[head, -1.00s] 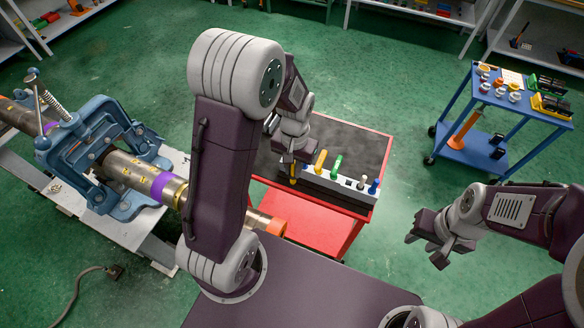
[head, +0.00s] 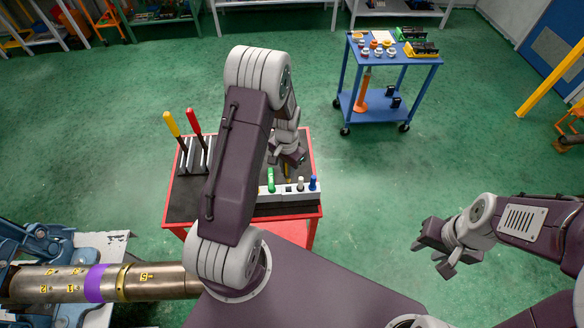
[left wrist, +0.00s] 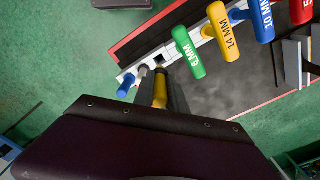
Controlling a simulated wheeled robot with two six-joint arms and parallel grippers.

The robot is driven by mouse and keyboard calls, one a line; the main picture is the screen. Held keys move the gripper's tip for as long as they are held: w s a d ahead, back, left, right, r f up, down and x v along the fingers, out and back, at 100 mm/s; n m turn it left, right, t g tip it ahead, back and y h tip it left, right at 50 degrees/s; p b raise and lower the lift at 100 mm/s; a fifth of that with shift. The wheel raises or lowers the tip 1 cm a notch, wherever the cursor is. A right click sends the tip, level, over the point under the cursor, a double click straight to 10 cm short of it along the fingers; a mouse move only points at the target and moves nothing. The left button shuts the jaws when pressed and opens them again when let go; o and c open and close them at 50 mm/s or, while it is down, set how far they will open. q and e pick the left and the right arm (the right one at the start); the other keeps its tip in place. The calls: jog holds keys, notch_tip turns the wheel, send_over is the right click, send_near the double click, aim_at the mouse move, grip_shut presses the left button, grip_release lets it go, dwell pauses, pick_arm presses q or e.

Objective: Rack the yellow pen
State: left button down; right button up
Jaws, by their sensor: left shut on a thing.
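The yellow pen (left wrist: 160,92) is between the fingers of my left gripper (left wrist: 162,92), which is shut on it. In the head view my left gripper (head: 291,157) is over the cart, with a little of the yellow pen showing below it. The white rack (head: 285,197) is on the cart's near side, holding a green handle (head: 270,180), a grey pen (head: 300,184) and a blue pen (head: 312,183). In the left wrist view the pen appears close to a dark square slot (left wrist: 160,58); contact cannot be told. My right gripper (head: 432,257) is open and empty.
The red cart (head: 318,212) has a dark top. Yellow (head: 171,124) and red (head: 194,121) handled tools stand at its left. A blue trolley (head: 390,60) is farther back. A large pipe (head: 150,281) lies at left.

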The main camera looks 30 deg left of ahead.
aim_at(288, 182)
pick_arm(q)
jog(key=shift+f+b, duration=0.65)
jog(key=shift+f, duration=0.4)
jog(key=shift+f+b, duration=0.4)
jog(key=shift+f, duration=0.15)
jog(key=shift+f+b, duration=2.55)
jog(key=shift+f, duration=0.85)
dwell(1.7)
jog(key=shift+s, duration=0.1)
dwell(0.4)
jog(key=c, duration=1.3)
grip_release()
